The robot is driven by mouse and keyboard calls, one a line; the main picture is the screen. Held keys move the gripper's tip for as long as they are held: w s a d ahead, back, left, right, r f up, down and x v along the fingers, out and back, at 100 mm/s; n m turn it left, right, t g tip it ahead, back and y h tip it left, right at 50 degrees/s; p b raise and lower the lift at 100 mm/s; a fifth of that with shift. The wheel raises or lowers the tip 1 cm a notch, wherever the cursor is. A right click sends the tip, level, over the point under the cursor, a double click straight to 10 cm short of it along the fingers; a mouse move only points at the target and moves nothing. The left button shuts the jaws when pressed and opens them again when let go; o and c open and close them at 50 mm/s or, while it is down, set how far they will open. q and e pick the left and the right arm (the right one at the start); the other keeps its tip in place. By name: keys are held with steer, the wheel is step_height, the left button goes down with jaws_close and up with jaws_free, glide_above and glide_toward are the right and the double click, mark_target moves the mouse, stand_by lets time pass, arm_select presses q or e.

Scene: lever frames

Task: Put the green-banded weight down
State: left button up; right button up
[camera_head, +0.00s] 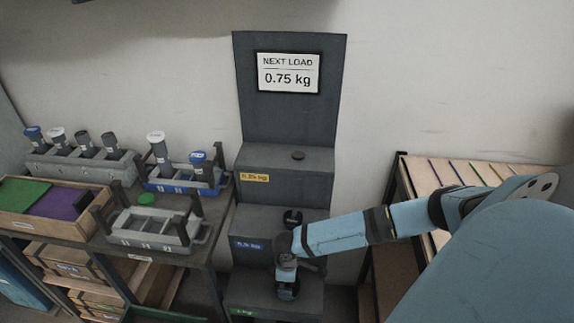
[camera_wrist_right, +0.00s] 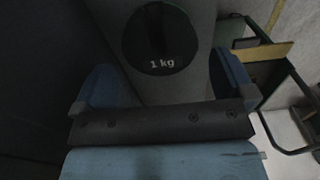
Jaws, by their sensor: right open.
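A dark weight marked "1 kg" (camera_wrist_right: 161,40) shows from above in the right wrist view; no green band can be seen on it. My right gripper (camera_head: 287,288) is at the lowest step of a dark stepped stand (camera_head: 262,297), which has a green label. In the wrist view the gripper's fingers (camera_wrist_right: 165,82) are open, one on each side of the weight. In the head view my gripper hides most of the weight. Whether it rests fully on the step cannot be told. My left gripper is not in view.
A sign (camera_head: 288,73) reads "NEXT LOAD 0.75 kg". Left is a table with racks (camera_head: 80,168); right, a wooden-topped bench (camera_head: 440,175).

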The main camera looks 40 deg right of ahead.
step_height(320, 180, up, 8)
steer(key=shift+p, duration=0.3)
stand_by(0.3)
